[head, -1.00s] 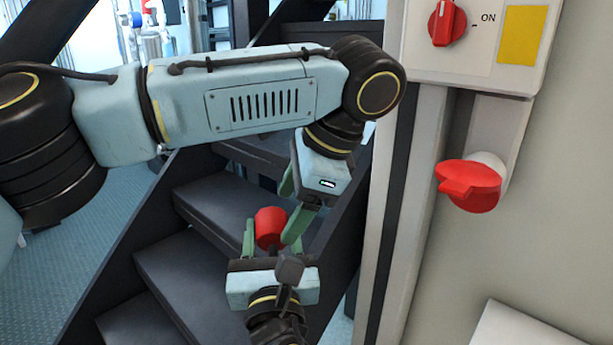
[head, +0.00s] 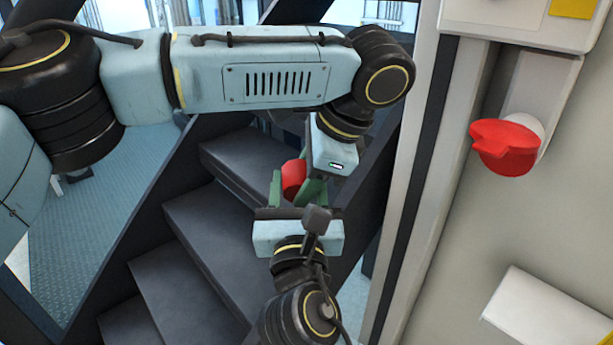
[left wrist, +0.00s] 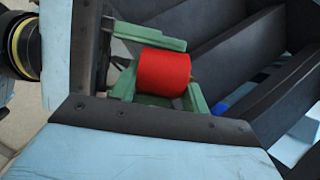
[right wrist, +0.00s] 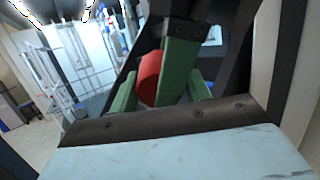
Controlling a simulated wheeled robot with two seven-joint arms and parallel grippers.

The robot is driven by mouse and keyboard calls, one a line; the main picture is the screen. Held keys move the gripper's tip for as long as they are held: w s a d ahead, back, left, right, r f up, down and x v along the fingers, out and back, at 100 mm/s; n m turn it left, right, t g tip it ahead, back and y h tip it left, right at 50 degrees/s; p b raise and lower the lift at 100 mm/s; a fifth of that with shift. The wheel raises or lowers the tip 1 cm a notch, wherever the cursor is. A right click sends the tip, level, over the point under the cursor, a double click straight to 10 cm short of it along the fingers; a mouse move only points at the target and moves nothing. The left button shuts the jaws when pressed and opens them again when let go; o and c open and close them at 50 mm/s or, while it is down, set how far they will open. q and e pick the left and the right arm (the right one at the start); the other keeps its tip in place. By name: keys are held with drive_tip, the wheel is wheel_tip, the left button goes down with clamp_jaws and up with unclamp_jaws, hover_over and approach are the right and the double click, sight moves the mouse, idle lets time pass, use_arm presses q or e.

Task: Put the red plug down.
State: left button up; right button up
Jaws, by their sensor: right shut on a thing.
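The red plug (head: 293,178) is a short red cylinder held up between my two grippers, in front of the dark stairs. My right gripper (head: 296,195) comes up from below and is shut on it. My left gripper (head: 310,180) reaches down from above; its green fingers stand apart on either side of the plug. In the left wrist view the plug (left wrist: 164,72) shows large among green fingers of both grippers. In the right wrist view the plug (right wrist: 149,78) is partly hidden behind a left finger. Whether the left fingers touch it is unclear.
At the right a red fitting (head: 505,147) sticks out on a pale round mount beneath a grey box (head: 530,22). A white box (head: 535,308) is on the wall below. Dark stair treads (head: 225,240) lie behind my grippers, with a grey post (head: 425,200) beside them.

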drive_tip(key=o, duration=1.4)
drive_tip(key=shift+c, duration=0.2)
